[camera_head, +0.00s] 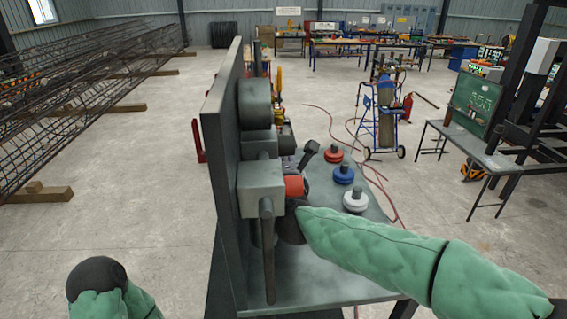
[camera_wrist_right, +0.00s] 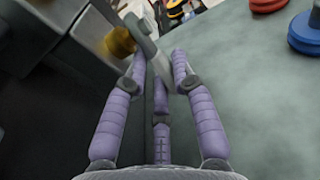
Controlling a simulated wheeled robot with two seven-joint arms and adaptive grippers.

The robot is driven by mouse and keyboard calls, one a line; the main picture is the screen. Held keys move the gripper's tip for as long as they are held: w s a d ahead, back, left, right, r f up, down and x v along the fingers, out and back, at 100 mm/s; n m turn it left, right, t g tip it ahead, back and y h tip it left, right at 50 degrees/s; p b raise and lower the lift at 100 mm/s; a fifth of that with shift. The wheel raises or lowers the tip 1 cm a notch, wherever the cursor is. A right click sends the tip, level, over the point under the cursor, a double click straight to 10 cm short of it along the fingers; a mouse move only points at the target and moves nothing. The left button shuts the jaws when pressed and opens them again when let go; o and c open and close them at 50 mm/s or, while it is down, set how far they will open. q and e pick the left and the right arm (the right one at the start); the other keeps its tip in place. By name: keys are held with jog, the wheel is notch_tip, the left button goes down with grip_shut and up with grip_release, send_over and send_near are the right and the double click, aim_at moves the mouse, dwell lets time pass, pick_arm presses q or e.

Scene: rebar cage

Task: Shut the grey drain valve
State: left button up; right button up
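A grey lever (camera_wrist_right: 147,42) with a brass-coloured body (camera_wrist_right: 119,41) shows at the top of the right wrist view; I take it for the drain valve. Its lower end lies between the spread purple fingers of my right gripper (camera_wrist_right: 160,64). The fingers are apart, and I cannot tell whether any touches it. In the head view my right gripper (camera_head: 290,224) is a dark shape beside the panel, its fingers mostly hidden. A dark lever (camera_head: 309,154) sticks up beyond a red cylinder (camera_head: 294,187). My left gripper (camera_head: 97,276) is a dark rounded shape at lower left, fingers not visible.
An upright grey panel (camera_head: 222,130) carries grey boxes (camera_head: 261,187) and a vertical pipe (camera_head: 267,250) close left of my right gripper. Red (camera_head: 333,156), blue (camera_head: 343,175) and white (camera_head: 355,200) round knobs stand on the grey bench top (camera_head: 330,284) to the right.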

jog(key=s+r, duration=0.1)
jog(key=s, duration=1.1)
jog(key=shift+r, duration=0.2)
